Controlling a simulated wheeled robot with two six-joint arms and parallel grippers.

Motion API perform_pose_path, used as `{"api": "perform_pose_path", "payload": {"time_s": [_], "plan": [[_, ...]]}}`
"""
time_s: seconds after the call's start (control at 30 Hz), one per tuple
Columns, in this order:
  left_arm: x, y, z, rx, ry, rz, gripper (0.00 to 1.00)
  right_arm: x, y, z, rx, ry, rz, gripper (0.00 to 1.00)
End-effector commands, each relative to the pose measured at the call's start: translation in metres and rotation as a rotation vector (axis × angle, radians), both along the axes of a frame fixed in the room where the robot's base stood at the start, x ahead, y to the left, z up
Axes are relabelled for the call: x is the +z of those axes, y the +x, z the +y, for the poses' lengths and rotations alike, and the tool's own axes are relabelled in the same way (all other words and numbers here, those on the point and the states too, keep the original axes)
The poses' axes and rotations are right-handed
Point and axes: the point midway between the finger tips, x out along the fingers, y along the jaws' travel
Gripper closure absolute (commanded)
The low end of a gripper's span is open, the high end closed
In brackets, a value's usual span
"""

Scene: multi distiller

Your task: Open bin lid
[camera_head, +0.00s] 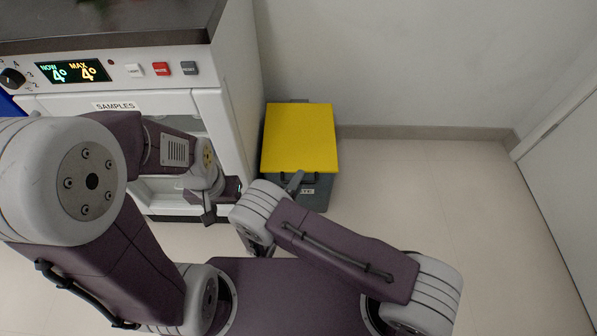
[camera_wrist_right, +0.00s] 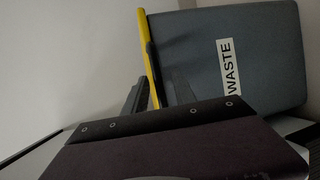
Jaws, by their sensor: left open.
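The waste bin stands on the floor beside the white cabinet. Its yellow lid (camera_head: 300,138) lies flat over the grey body (camera_head: 312,196), with a dark handle at the front edge. In the right wrist view the grey front with the WASTE label (camera_wrist_right: 262,65), the yellow lid edge (camera_wrist_right: 145,45) and the dark handle (camera_wrist_right: 152,52) appear sideways. My right gripper (camera_wrist_right: 158,92) is in front of the lid edge, its fingers apart on either side of the handle's line; contact cannot be told. My left gripper (camera_head: 222,203) is open and empty by the cabinet, left of the bin.
The white cabinet (camera_head: 235,90) with a display panel and SAMPLES label stands close to the bin's left. A wall (camera_head: 400,65) is behind the bin. The floor (camera_head: 430,200) to the right is clear, up to a white door-like panel (camera_head: 570,180).

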Motion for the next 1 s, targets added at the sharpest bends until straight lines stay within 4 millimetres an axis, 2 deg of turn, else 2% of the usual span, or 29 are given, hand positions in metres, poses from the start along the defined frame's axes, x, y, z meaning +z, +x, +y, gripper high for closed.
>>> {"api": "perform_pose_path", "payload": {"time_s": [0.23, 0.33, 0.37, 1.0], "plan": [[0.0, -0.0003, 0.0, 0.0, 0.0, 0.0, 0.44, -0.0004, -0.0002, -0.0007, 0.0, 0.0, 0.0, 0.68], [0.0, -0.0003, 0.0, 0.0, 0.0, 0.0, 0.44, -0.0004, -0.0001, -0.0006, 0.0, 0.0, 0.0, 0.96], [0.0, -0.0003, 0.0, 0.0, 0.0, 0.0, 0.44, -0.0003, -0.0001, -0.0005, 0.0, 0.0, 0.0, 1.0], [-0.0001, -0.0002, 0.0, 0.0, 0.0, 0.0, 0.44, -0.0006, -0.0003, -0.0004, 0.001, 0.0, 0.001, 1.0]]}}
